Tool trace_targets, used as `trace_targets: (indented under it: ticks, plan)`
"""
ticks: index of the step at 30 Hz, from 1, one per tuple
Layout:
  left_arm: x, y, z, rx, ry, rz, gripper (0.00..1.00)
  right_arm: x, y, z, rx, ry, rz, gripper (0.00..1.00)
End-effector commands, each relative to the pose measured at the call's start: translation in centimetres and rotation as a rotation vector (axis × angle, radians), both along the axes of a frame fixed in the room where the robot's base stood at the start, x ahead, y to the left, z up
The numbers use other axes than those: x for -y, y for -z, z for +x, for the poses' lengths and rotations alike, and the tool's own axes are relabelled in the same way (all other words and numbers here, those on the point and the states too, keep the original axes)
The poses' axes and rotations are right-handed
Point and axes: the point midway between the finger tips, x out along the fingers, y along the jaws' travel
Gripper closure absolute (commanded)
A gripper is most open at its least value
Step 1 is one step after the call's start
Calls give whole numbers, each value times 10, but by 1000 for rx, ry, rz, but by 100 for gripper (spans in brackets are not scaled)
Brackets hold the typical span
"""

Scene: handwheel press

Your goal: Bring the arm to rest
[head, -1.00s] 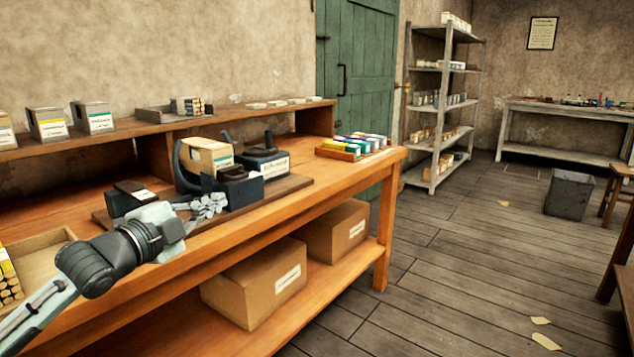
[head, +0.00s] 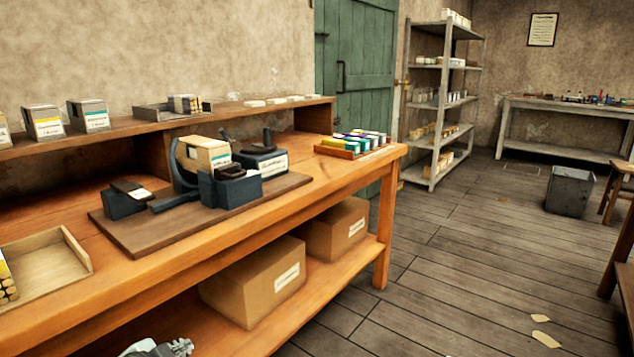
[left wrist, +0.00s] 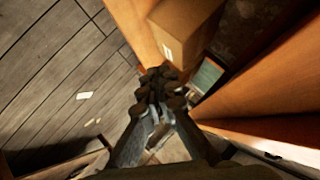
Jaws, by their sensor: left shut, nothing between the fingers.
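My left gripper (head: 178,348) shows at the bottom edge of the head view, low in front of the workbench (head: 335,190). In the left wrist view its fingers (left wrist: 160,85) are closed together with nothing between them. They are apart from the cardboard box (left wrist: 185,28) on the lower shelf, which lies beyond them. The rest of my left arm is out of the head view. My right gripper is in neither view.
The handwheel press (head: 205,165) stands on a dark board (head: 150,235) on the bench. A wooden tray (head: 50,262) sits at the left. Two cardboard boxes are on the lower shelf (head: 330,270). The plank floor (head: 440,270) to the right is mostly clear.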

Motion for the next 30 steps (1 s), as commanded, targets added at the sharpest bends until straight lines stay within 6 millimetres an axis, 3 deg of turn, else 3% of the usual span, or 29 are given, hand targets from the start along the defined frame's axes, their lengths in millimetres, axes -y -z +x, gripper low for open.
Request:
trace_targets:
  ticks: [1, 3, 9, 15, 21, 30]
  plan:
    - [-17, 29, -20, -67, -52, 5, 100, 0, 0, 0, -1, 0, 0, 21]
    - [-40, 61, -45, -146, -129, 11, 100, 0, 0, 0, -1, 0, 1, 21]
    - [-102, 134, -128, -345, -342, 50, 100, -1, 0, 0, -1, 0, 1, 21]
    - [-147, 174, -199, -470, -506, 98, 100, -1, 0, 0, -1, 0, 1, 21]
    - [-183, 197, -262, -560, -641, 150, 100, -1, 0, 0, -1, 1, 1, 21]
    - [-63, 239, -278, -635, -680, -121, 100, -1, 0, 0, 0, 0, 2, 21]
